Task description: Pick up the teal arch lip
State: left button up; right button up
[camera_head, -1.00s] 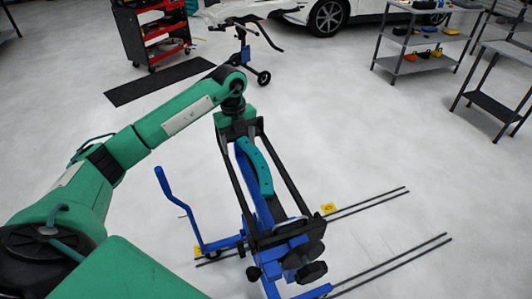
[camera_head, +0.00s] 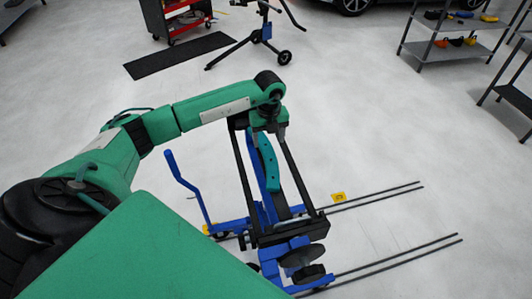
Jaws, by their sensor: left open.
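The teal arch lip (camera_head: 267,162) is a narrow, curved teal strip with small dark holes, seen near the middle of the head view. It stands lengthwise between two long black bars, close to a blue stand (camera_head: 300,248). My left gripper (camera_head: 266,128) is open at the end of my green arm, right above the far end of the lip. Its fingertips are hard to make out against the dark parts, and I cannot tell whether they touch the lip. My right gripper is not in view.
A blue upright (camera_head: 186,180) rises left of the lip. Thin dark rods lie on the floor to the right, near a yellow tag (camera_head: 339,197). A black mat (camera_head: 180,55), a red cart (camera_head: 178,18) and grey shelves (camera_head: 455,42) are farther back.

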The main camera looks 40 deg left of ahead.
aim_at(268, 152)
pick_arm(q)
jog(key=f, duration=0.1)
jog(key=f+p, duration=0.2)
jog(key=f, duration=0.1)
jog(key=shift+s+d, duration=0.1)
jog(key=shift+s, duration=0.2)
jog(key=shift+f, duration=0.35)
jog(key=c, duration=1.2)
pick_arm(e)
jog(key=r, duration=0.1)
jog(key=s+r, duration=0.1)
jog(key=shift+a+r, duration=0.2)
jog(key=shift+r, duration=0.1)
